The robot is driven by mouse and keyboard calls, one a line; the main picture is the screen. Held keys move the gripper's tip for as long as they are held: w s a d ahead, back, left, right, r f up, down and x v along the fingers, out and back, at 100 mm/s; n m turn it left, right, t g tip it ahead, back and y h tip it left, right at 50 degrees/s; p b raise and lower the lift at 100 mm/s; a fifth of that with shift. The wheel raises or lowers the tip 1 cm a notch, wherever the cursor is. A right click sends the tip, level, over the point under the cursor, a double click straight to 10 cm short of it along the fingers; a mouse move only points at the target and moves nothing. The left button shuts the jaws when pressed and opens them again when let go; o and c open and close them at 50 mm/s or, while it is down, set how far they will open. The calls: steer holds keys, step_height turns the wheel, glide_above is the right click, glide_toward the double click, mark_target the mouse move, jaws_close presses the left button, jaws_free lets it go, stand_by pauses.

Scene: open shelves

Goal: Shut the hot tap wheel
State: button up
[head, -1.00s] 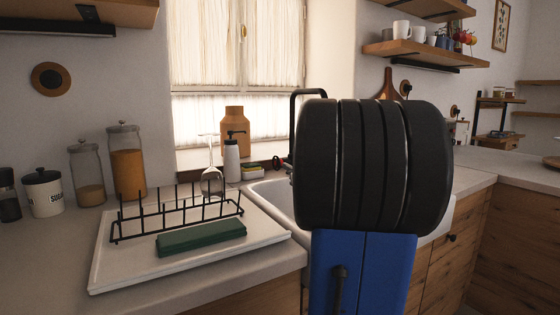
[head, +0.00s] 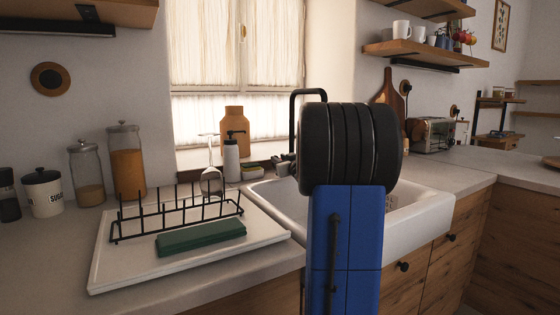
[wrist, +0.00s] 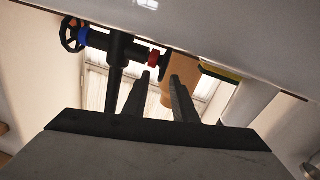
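The black tap (wrist: 118,47) stands at the sink's back; its spout (head: 293,108) shows in the head view beside my arm. In the wrist view, which looks upside down, a red collar (wrist: 153,57) marks the hot side. The hot wheel there is dark, small and mostly hidden near my fingertips. The other wheel (wrist: 70,34) sits by a blue collar (wrist: 84,37) at the far left. My gripper (wrist: 160,77) is open, its two fingers apart and pointing toward the hot side. I cannot tell whether they touch the wheel. My arm hides much of the tap in the head view.
The white sink (head: 428,220) lies behind and right of my arm. Left of it are a drainboard (head: 112,270) with a black rack (head: 180,212) and green sponge (head: 200,238).

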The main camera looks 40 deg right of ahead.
jaws_close()
steer(key=shift+w+r+g+y, duration=0.2)
steer(key=shift+w+g+y, duration=0.1)
steer(key=shift+g, duration=0.5)
steer(key=shift+a+g, duration=0.1)
steer(key=shift+g, duration=0.3)
steer(key=shift+w+r+g, duration=0.1)
steer(key=shift+r+g, duration=0.1)
steer(key=shift+g, duration=0.1)
jaws_free()
